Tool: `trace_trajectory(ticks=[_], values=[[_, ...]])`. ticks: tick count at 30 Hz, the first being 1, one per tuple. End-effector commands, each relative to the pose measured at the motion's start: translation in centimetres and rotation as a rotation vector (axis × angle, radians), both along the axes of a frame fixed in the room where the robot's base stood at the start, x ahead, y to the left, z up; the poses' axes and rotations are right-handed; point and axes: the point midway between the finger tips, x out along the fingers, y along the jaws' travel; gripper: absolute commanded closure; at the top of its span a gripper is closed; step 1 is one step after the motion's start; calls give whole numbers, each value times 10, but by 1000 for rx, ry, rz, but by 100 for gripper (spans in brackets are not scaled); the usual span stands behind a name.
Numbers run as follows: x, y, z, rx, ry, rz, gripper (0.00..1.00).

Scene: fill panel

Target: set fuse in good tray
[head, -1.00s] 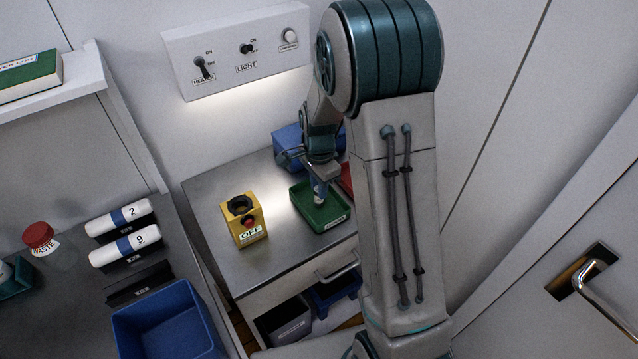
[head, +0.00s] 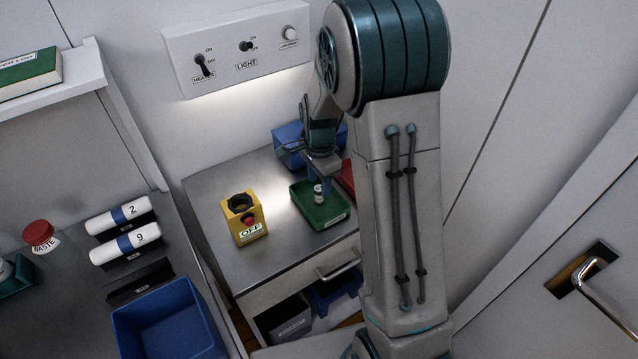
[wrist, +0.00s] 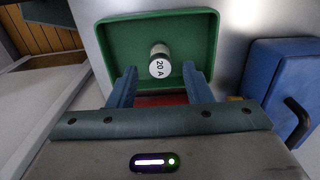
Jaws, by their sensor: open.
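The fuse is a small cylinder with a white end marked "20 A" (wrist: 159,66). It stands inside the green tray (wrist: 112,48), near the middle of its floor, and shows in the head view (head: 319,194) too. The green tray (head: 336,222) lies on the metal-topped cabinet. My gripper (wrist: 160,82) is open, with its blue fingers apart on either side of the fuse and at the tray's near rim. The fingers do not appear to touch the fuse. In the head view, my gripper's fingers (head: 322,180) are just above the tray.
A red tray (head: 347,178) is close to the right, partly hidden by my arm. A blue bin (head: 288,143) stands behind. The cabinet top's front left is clear.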

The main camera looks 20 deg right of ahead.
Motion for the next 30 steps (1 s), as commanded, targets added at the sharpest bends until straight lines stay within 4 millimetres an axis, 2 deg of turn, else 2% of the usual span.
trace_trajectory(ticks=[10, 15, 20, 23, 30], values=[[0, 0, 75, 1, -7, 1, 55], [0, 0, 98, 0, -4, 1, 55], [-6, 0, 110, 2, -9, 24, 55], [-20, -1, 121, 5, -29, 107, 55], [-89, 0, 151, -12, -121, 498, 55]])
